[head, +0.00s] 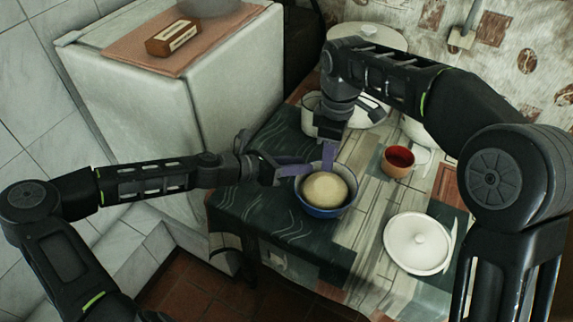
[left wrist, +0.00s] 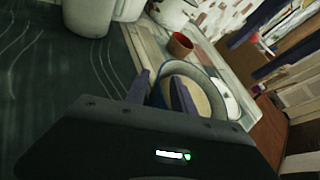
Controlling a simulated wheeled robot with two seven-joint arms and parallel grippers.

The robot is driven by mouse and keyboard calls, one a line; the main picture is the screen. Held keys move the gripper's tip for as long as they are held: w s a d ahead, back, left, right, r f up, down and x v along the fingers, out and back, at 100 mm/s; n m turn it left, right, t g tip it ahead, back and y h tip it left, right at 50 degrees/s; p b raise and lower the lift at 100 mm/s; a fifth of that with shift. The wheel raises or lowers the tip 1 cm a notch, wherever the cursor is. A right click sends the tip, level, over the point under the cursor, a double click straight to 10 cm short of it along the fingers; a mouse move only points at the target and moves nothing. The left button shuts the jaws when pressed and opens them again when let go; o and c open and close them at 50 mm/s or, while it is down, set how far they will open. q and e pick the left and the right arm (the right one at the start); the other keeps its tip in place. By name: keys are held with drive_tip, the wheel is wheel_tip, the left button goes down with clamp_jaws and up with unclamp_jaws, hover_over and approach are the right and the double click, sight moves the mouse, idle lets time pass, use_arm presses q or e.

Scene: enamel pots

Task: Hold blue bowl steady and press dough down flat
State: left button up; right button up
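The blue bowl (head: 322,213) stands on the table with a pale round lump of dough (head: 325,189) in it. The bowl (left wrist: 163,80) and dough (left wrist: 203,97) also show in the left wrist view, partly hidden by my gripper. My left gripper (head: 292,167) is at the bowl's left rim. In the left wrist view its fingers (left wrist: 160,92) are apart, one outside the rim and one over the inside. My right gripper (head: 328,158) points down at the bowl's back rim, above or beside the dough; contact and finger gap cannot be made out.
A red cup (head: 398,160) stands right of the bowl. A white lid (head: 418,243) lies at the front right. White pots (head: 312,108) stand behind, partly hidden by my right arm. A white cabinet (head: 190,110) rises at the left. Dark cloth (head: 262,205) left of the bowl is clear.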

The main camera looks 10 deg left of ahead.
use_arm(q)
drive_tip(key=shift+x, duration=1.6)
drive_tip(key=shift+c, duration=0.2)
drive_tip(key=shift+s, duration=0.1)
drive_tip(key=c, duration=0.6)
clamp_jaws()
drive_tip(key=shift+a+f, duration=0.1)
drive_tip(key=shift+f, duration=0.05)
use_arm(e)
drive_tip(key=shift+f+m, duration=0.35)
drive_tip(key=shift+m, duration=0.35)
drive_tip(key=c, duration=0.4)
clamp_jaws()
drive_tip(key=shift+f, duration=0.1)
drive_tip(key=shift+f, duration=0.1)
